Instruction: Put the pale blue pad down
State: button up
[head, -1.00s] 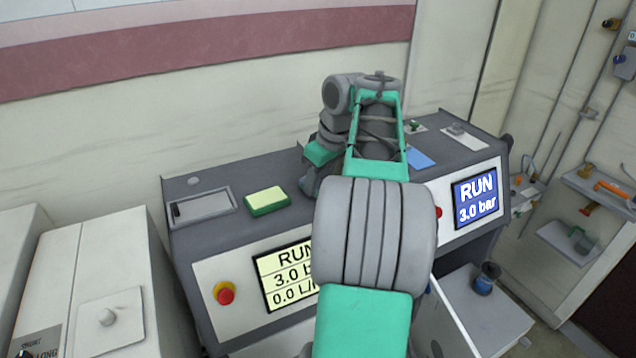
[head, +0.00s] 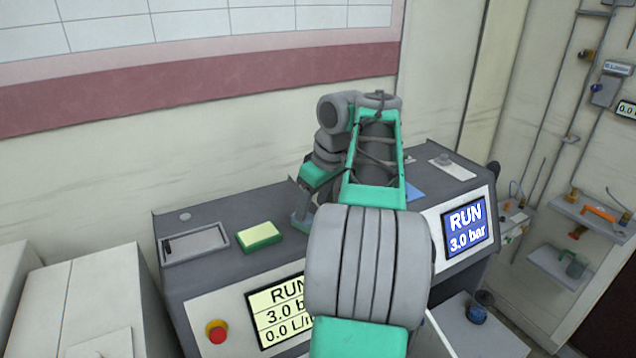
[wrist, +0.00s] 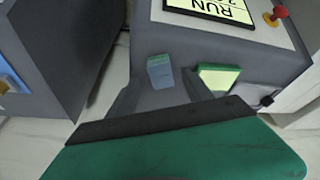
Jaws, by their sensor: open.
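The pale blue pad (wrist: 160,74) shows in the wrist view on the dark grey console top (wrist: 175,45), just past the fingertips and between their lines. It appears to rest on the surface; whether it touches a finger I cannot tell. My gripper (wrist: 158,93) is open, with its grey fingers spread on either side. In the head view my gripper (head: 303,217) is low over the left console's top, right of the green pad, partly behind my arm.
A green pad with a pale yellow top (head: 259,236) lies close by; it also shows in the wrist view (wrist: 218,78). A grey tray (head: 195,243) is farther left. A flat blue piece (head: 414,193) lies on the right console. A red button (head: 217,333) is on the front.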

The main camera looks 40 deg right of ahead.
jog(key=p+v, duration=0.4)
jog(key=v, duration=0.4)
jog(key=w+a+f+t, duration=0.1)
jog(key=w+a, duration=0.1)
jog(key=a, duration=1)
jog(key=w+a+f, duration=0.2)
jog(key=a, duration=1)
jog(key=shift+m, duration=0.6)
jog(key=s+a+f+b, duration=0.1)
jog(key=s+a+f, duration=0.1)
jog(key=s+f, duration=0.1)
jog(key=s+a+f+b, duration=0.2)
jog(key=a+f, duration=0.1)
jog(key=f, duration=0.3)
jog(key=s+a+f+b, duration=0.2)
jog(key=s+f, duration=0.1)
jog(key=f, duration=0.1)
jog(key=shift+s+a+f, duration=0.2)
jog(key=shift+s+f, duration=0.05)
jog(key=shift+s, duration=0.1)
